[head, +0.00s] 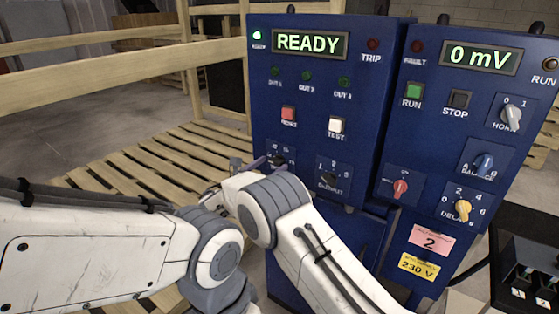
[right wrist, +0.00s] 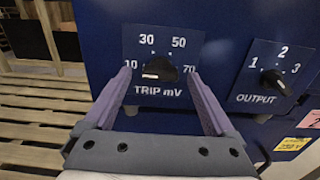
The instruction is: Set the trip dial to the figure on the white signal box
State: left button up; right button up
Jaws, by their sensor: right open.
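The trip dial (right wrist: 158,70) is a black knob on a blue plate marked 10, 30, 50, 70 and "TRIP mV" in the right wrist view. Its white mark shows toward the lower left, the 10 side; the exact setting is hard to tell. My right gripper (right wrist: 158,76) is open, its two purple fingers on either side of the knob, with gaps visible. In the head view the right gripper (head: 265,162) is at the dial's plate and partly hides it. I see no white signal box. My left gripper is not in view.
The OUTPUT knob (right wrist: 273,83) sits right of the trip dial. The blue cabinet (head: 262,105) shows READY; the neighbouring cabinet (head: 398,140) shows 0 mV and carries several knobs and buttons. A pink label (head: 430,240) reads 2. Wooden pallets (head: 130,165) lie at left.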

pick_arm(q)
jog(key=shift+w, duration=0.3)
pick_arm(e)
jog(key=shift+w+d, duration=0.4)
jog(key=shift+w, duration=0.15)
jog(key=c, duration=1.4)
jog(key=shift+f+m+b, duration=0.1)
jog(key=shift+m+b, duration=0.2)
jog(key=shift+b, duration=0.2)
pick_arm(q)
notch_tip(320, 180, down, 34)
jog(key=b, duration=3.3)
pick_arm(e)
jog(key=m, duration=3.5)
jog(key=shift+a+f, duration=0.1)
jog(key=shift+f, duration=0.15)
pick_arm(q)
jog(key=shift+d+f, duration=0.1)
pick_arm(e)
jog(key=shift+m, duration=0.3)
